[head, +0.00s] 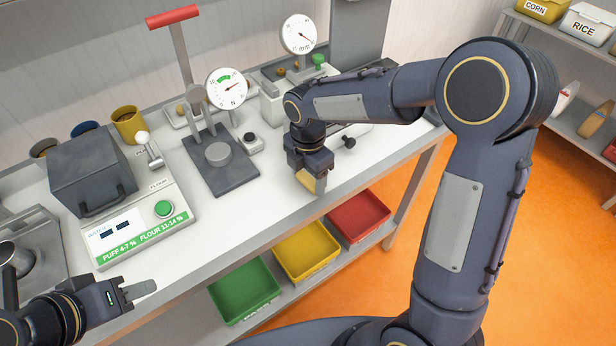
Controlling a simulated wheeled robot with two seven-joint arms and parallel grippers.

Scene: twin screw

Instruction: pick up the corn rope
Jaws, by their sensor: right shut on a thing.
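My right gripper (316,186) hangs over the front part of the white worktop, pointing down. It is shut on a short yellow-tan piece (306,180), which looks like the corn rope; the dark fingers cover much of it. I cannot tell whether the piece still touches the worktop. My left gripper (146,289) is at the lower left, in front of the moisture meter and near the worktop's front edge. Its fingers overlap in this view, so their opening is unclear, and no object shows at them.
The moisture meter (132,238) stands at the left. A force gauge (226,89) on a dark stand and a mm dial gauge (298,34) stand further back. Green (243,292), yellow (306,250) and red (358,217) bins sit on the lower shelf. A rack with a CORN box (546,9) is at upper right.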

